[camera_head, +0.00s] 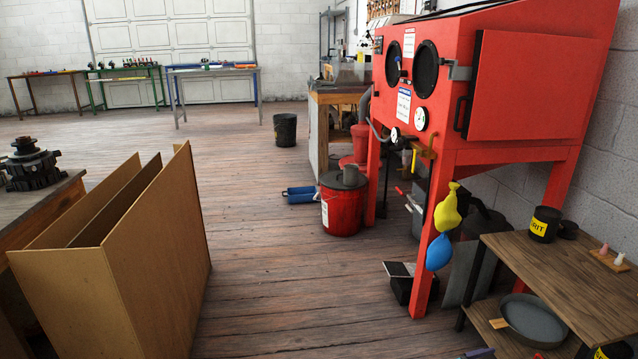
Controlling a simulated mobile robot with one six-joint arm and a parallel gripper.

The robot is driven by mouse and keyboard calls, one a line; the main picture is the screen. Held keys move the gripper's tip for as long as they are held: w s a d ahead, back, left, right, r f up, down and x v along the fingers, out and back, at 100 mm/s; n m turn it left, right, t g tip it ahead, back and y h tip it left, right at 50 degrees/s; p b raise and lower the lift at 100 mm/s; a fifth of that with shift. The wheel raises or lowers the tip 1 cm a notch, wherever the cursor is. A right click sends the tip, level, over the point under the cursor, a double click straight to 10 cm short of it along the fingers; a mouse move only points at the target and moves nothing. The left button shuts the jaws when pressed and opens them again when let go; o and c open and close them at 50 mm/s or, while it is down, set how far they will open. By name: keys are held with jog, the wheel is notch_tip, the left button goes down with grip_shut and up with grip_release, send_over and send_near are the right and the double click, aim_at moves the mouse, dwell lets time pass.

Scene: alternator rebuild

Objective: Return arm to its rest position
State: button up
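My arm and gripper do not show in the head camera view, so their pose and what the gripper holds are hidden. A red blast cabinet (540,85) stands on red legs at the right, with two dark round glove ports on its front and a closed-looking side door. A dark machined part (35,168), possibly an alternator piece, sits on a wooden bench at the left edge.
A tan open-topped wooden box (160,265) stands at the front left. A red bucket (342,205) stands beside the cabinet. A low wooden table (565,270) fills the lower right. A black bin (285,130) stands farther back. The plank floor (285,265) between is clear.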

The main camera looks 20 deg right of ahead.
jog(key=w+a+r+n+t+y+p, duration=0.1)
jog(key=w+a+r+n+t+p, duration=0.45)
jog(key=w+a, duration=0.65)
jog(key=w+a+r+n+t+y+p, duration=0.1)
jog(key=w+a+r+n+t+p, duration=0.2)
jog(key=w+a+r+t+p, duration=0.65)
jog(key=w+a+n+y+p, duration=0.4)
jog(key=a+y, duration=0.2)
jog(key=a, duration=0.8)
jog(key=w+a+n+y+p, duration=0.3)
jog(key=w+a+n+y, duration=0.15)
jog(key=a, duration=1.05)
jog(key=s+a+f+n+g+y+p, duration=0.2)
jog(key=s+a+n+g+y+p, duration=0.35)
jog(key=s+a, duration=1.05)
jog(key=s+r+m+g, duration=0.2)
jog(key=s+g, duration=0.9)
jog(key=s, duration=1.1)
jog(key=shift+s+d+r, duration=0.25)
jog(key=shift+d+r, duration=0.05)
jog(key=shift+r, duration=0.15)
